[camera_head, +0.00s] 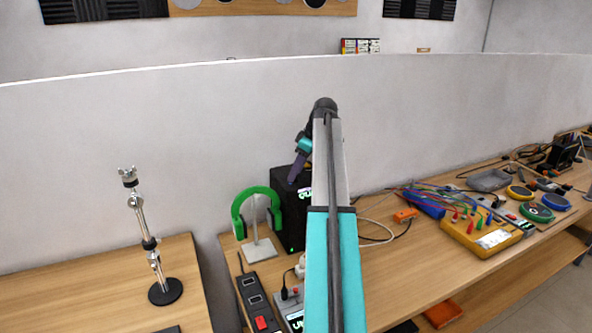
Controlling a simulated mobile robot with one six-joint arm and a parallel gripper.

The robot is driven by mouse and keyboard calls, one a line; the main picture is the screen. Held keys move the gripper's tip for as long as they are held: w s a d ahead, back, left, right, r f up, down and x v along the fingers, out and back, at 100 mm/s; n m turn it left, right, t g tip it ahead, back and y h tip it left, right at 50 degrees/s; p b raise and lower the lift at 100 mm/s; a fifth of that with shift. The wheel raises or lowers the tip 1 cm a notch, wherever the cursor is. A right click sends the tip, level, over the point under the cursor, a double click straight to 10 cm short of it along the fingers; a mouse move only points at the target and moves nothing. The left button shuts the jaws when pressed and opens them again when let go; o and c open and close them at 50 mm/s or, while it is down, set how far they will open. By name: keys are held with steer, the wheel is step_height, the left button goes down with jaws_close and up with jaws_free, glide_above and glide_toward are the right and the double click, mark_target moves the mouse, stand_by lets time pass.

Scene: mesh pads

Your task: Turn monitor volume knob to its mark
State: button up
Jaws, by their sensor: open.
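A black box that looks like the monitor (290,218) stands on the bench against the wall, partly behind my arm. Green lettering and small green marks show on its front. I cannot make out the volume knob or its mark; my arm covers part of the front. My gripper (295,174) is small and dark in this view, beyond the teal wrist link. It points down in front of the upper part of the monitor. Its jaws are open, with nothing visible between them. I cannot tell whether it touches the monitor.
A power strip (259,303) lies in front. A chrome stand (150,245) is on the left table. Cables, a yellow device (482,235) and other tools crowd the bench's right. Bare wood shows right of my arm.

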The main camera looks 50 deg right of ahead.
steer(key=shift+w+f, duration=0.15)
steer(key=shift+f, duration=0.2)
steer(key=shift+a, duration=0.1)
steer(key=c, duration=1)
steer(key=shift+c, duration=0.2)
